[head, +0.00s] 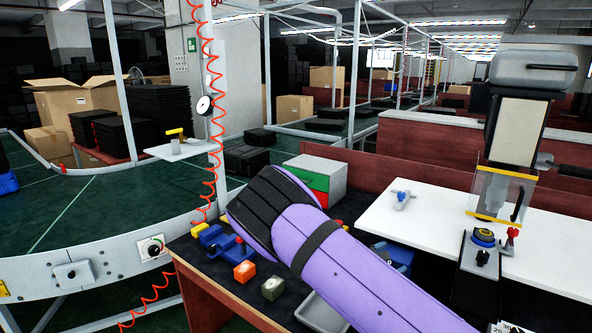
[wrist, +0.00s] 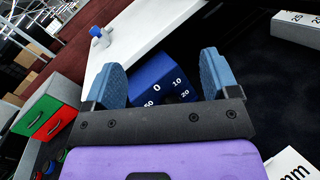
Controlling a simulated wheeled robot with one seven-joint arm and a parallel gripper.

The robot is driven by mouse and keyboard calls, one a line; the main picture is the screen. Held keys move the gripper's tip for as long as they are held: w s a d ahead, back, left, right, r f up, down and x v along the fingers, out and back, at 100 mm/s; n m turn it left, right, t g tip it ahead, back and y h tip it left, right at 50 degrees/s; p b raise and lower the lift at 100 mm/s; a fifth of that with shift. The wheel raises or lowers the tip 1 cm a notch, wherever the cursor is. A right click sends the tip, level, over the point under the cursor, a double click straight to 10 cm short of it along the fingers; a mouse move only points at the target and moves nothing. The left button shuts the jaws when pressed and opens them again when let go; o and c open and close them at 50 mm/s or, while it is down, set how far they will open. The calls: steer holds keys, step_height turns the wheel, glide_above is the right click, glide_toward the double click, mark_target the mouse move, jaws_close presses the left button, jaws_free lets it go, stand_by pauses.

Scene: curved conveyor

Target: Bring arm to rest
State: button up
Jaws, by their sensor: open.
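My purple arm reaches across the dark bench from the lower right in the head view, and its end hides part of the bench. My gripper (wrist: 158,84) shows in the wrist view with its two blue fingers wide apart and nothing between them in its grasp. A blue block with white numbers (wrist: 160,82) lies beyond the fingers, partly hidden by the gripper's dark crossbar. A blue object (head: 396,256) also shows behind my arm in the head view.
An orange block (head: 244,271) and a grey-green block (head: 272,288) lie on the bench left of my arm. A drawer box (head: 318,176) stands behind it. A white table (head: 440,222) with a tall machine (head: 520,110) is at right. The curved conveyor (head: 100,215) runs at left.

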steer(key=s+d+r+m+g+y, duration=0.45)
steer(key=s+r+m, duration=0.3)
steer(key=r, duration=0.25)
steer(key=s+d+r+m+g+y, duration=0.3)
steer(key=s+r+m+g+y, duration=0.25)
steer(key=s+r, duration=0.35)
steer(key=s+a+r+m+t+y, duration=0.2)
steer(key=s+r, duration=0.5)
steer(key=s, duration=0.4)
steer(key=s+a+r+m+t+y, duration=0.2)
steer(key=s+r+m+t+y, duration=0.2)
steer(key=s+r, duration=0.4)
steer(key=s, duration=0.2)
steer(key=shift+s+a+t, duration=0.25)
steer(key=shift+s+t, duration=0.15)
